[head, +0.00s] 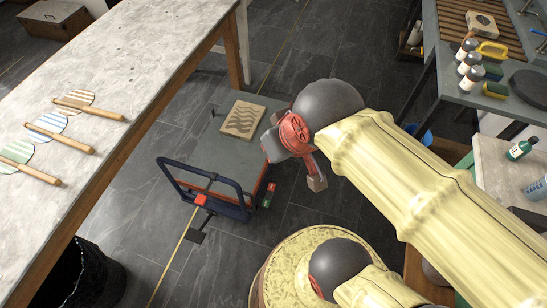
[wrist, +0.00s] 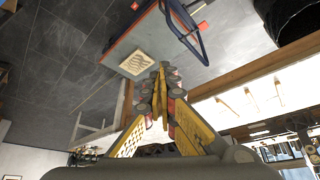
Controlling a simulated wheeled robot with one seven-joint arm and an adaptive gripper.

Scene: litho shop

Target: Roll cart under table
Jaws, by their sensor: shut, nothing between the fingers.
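The cart (head: 208,148) stands on the dark tile floor in the head view, with a grey deck, red edging and a dark blue push handle (head: 205,190) at its near end. A carved wooden block (head: 242,119) lies on the deck. The long pale-topped table (head: 150,50) is to the cart's left; the cart appears beside its edge, in the open. The wrist view shows the cart (wrist: 150,35) at the top and the table at right. My gripper (wrist: 162,75) is shut and empty, seemingly apart from the cart. In the head view my arm overlaps the deck's right side.
Several striped paddles (head: 75,123) lie on the table. A table leg (head: 236,60) stands beyond the cart. A black bin (head: 85,275) is at lower left, and a round yellowish top (head: 290,262) is near the bottom. A workbench (head: 440,80) stands at right. Floor shows left of the cart.

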